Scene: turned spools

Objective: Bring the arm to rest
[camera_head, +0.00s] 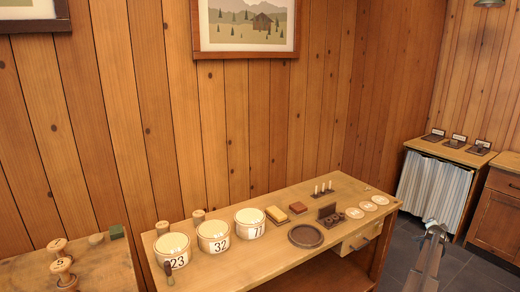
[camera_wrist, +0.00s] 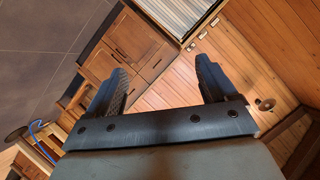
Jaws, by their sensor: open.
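My gripper (camera_wrist: 157,85) is open in the wrist view, with its two dark fingers wide apart and nothing between them. The wrist view is tilted and looks toward cabinets, a plank wall and a dark floor. In the head view my arm (camera_head: 430,260) rises at the lower right, in front of the floor and right of the wooden table (camera_head: 240,262). It is apart from the things on the table.
White pots numbered 23 (camera_head: 173,250) and 32 (camera_head: 213,236) and a third pot (camera_head: 250,223) stand on the table. A round dark tray (camera_head: 306,236) and pale discs (camera_head: 368,206) lie to their right. Spools (camera_head: 62,267) stand on a left surface. A curtained cabinet (camera_head: 435,189) stands at right.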

